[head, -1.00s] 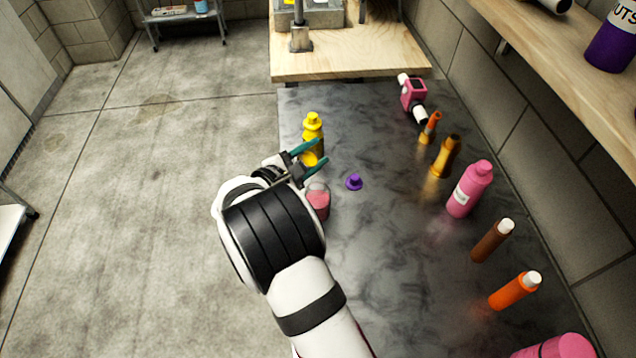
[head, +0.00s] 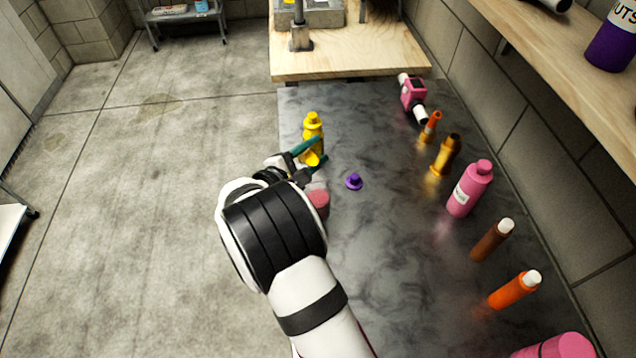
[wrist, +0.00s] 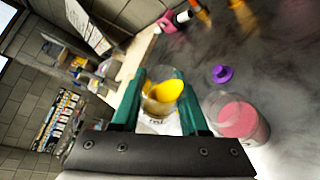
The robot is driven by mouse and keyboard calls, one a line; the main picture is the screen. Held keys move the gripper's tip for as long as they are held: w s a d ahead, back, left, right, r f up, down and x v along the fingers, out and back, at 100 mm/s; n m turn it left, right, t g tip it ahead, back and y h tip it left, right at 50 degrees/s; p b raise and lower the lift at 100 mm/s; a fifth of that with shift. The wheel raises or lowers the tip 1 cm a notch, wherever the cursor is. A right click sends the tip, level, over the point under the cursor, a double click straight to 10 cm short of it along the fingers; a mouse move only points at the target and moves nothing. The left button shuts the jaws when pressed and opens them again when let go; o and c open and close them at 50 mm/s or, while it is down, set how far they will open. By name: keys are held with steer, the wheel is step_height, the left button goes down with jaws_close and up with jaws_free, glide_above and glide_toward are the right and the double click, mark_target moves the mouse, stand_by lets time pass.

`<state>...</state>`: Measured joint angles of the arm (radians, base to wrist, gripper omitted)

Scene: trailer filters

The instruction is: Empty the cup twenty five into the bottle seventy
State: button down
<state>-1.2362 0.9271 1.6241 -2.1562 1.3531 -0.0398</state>
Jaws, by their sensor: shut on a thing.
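My gripper (head: 312,154) is shut on a clear cup (wrist: 150,123) with a white label, between its green fingers in the wrist view. The label's writing is too small to read. Yellow shows in or through the cup; I cannot tell which. A yellow bottle (head: 313,127) stands upright at my fingertips in the head view, partly hidden by them. A second clear cup with pink contents (head: 319,203) stands near my wrist, partly hidden; it also shows in the wrist view (wrist: 240,121). I see no readable "seventy" on any bottle.
A purple cap-like piece (head: 354,182) lies on the dark counter (head: 385,240). Along the wall stand a gold bottle (head: 445,157), a pink bottle (head: 469,190), a brown bottle (head: 490,242) and an orange bottle (head: 511,292). A pink device (head: 413,96) lies farther back.

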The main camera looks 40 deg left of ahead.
steer(key=shift+r, duration=0.1)
steer(key=shift+f+m+t+y+p, duration=0.35)
steer(key=shift+f+m+p, duration=0.2)
steer(key=shift+m, duration=0.35)
stand_by(1.6)
steer(key=shift+d+r+m+t+y+p, duration=0.2)
steer(key=shift+r+m+t+p, duration=0.25)
steer(key=shift+m, duration=0.35)
steer(key=shift+d+r+m+t+y+p, duration=0.1)
steer(key=shift+r+m+t+y+p, duration=0.15)
steer(key=shift+m+p, duration=0.45)
stand_by(3.9)
